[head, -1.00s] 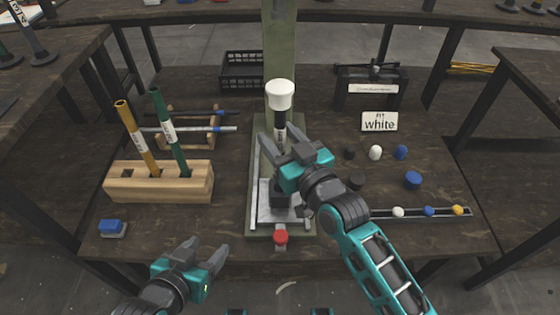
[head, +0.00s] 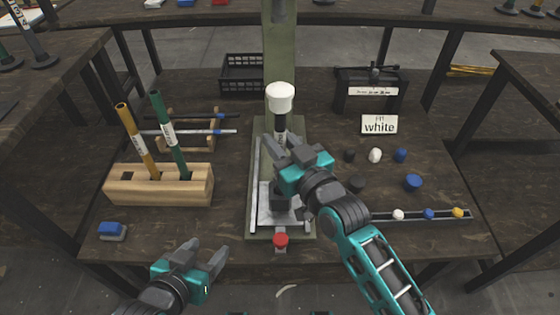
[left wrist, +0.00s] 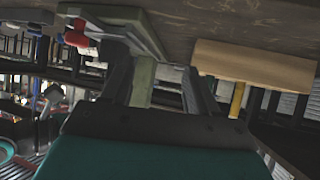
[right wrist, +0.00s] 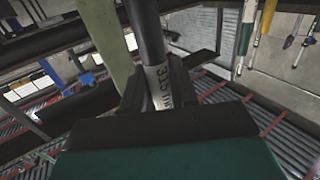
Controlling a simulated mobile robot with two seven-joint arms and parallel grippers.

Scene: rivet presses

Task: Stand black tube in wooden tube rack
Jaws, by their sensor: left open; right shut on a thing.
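The black tube (head: 280,122) stands upright at the press in the middle of the table, with a white cap on its top end. My right gripper (head: 277,143) is shut on the black tube below the cap. In the right wrist view, the black tube (right wrist: 146,35) with its white label runs between the fingers. The tube's lower end is hidden behind my right gripper. My left gripper (head: 205,255) is open and empty at the table's front edge.
The press column (head: 279,50) rises behind the tube, and a red knob (head: 281,240) is at its base front. A blue block (head: 112,229) lies before the rack. Caps, a sign reading white (head: 379,123) and a rail (head: 420,214) are at the right.

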